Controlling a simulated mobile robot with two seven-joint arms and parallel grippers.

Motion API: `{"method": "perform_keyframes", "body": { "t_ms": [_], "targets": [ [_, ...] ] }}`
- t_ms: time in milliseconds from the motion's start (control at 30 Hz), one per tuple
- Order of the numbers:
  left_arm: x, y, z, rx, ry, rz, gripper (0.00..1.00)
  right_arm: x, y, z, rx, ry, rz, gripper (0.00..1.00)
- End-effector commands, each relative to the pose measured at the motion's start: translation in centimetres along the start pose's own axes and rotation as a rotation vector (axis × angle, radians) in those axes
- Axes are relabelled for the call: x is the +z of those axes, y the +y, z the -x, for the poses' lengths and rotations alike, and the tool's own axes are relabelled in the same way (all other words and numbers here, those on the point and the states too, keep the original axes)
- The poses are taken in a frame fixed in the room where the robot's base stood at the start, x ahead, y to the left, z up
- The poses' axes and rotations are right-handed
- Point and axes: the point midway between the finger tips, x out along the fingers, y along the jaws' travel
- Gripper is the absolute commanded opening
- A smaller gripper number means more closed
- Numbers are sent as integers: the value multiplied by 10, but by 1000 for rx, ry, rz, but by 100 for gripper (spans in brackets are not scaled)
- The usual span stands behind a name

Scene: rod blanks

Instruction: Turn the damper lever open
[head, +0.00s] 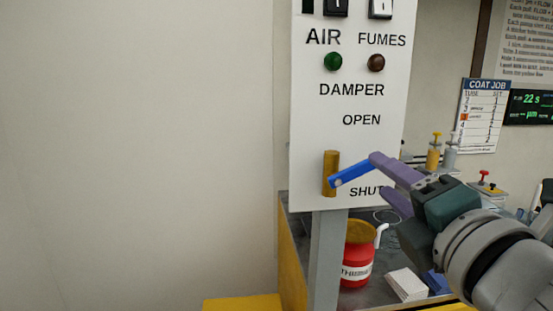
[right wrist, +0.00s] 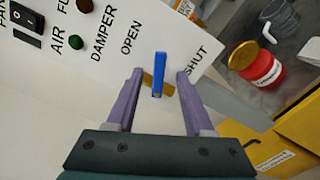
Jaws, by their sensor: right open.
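The damper lever (head: 350,174) is a blue bar on the white panel, in front of a brass-coloured strip (head: 328,165). It points right and slightly up, between the words OPEN and SHUT, nearer to SHUT. My right gripper (head: 386,178) has purple fingers and comes in from the right in the head view. One finger hides the lever's far end there. In the right wrist view the lever (right wrist: 159,72) stands between the two open fingertips (right wrist: 159,75), with a visible gap on each side. My left gripper is not in view.
The panel (head: 305,120) stands on a grey post (head: 327,250). It carries a green lamp (head: 333,62), a dark red lamp (head: 376,63) and switches above. A red pot (head: 357,255) and white blocks (head: 407,284) sit on the bench behind. The left side is bare wall.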

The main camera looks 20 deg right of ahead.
Motion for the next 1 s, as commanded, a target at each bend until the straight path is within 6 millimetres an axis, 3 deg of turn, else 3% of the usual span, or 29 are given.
{"method": "perform_keyframes", "body": {
  "t_ms": [100,300,700,1000],
  "targets": [
    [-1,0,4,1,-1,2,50,1,2,-24,2,-2,0,52],
    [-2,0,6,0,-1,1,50,1,1,-52,1,-1,-2,52],
    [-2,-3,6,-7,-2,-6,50,0,0,-61,-2,0,-3,52],
    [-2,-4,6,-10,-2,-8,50,0,0,-61,-1,0,-3,21]
  ]
}}
